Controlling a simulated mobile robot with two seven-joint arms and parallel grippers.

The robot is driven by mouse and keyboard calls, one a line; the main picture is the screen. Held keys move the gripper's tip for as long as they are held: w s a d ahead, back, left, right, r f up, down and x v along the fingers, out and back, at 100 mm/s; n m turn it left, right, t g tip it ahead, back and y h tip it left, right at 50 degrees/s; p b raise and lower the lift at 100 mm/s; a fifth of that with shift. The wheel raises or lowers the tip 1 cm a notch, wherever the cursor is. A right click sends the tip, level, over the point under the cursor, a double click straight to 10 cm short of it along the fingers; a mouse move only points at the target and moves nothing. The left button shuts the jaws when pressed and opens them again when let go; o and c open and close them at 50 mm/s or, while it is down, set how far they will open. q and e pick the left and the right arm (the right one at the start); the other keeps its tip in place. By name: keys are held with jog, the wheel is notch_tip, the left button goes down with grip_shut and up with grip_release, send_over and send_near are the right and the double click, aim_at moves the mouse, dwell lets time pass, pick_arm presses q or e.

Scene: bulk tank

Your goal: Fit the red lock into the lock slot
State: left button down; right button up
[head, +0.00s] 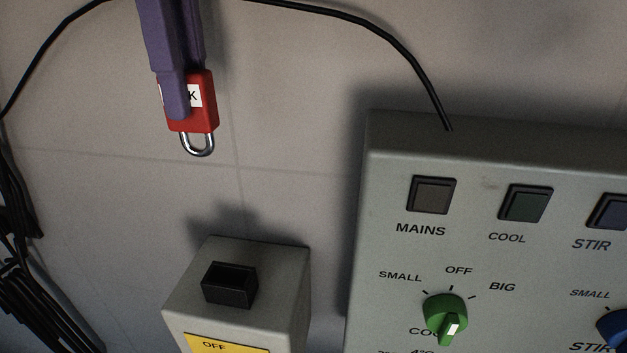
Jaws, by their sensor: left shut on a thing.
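A red lock (209,112) with a white label and a silver shackle (198,146) shows at the upper left. My left gripper (177,97) comes down from the top edge and is shut on the lock's body. The shackle points down. A grey box (285,290) stands below the lock, with a black rectangular slot piece (230,285) on its top face, probably the lock slot. The lock hangs well above this box, slightly left of the slot piece, apart from it. My right gripper does not show.
A large grey control panel (390,150) fills the right side, with square buttons, a green knob (445,316) and a blue knob (614,328). Black cables (15,190) run along the left edge, and another cable arches to the panel. The wall between lock and panel is clear.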

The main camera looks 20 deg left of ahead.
pick_arm(q)
notch_tip(320, 180, down, 18)
jog(key=p, duration=0.3)
jog(key=shift+f, duration=0.35)
jog(key=shift+f, duration=0.2)
jog(key=c, duration=0.7)
grip_release()
jog(key=shift+c, duration=0.2)
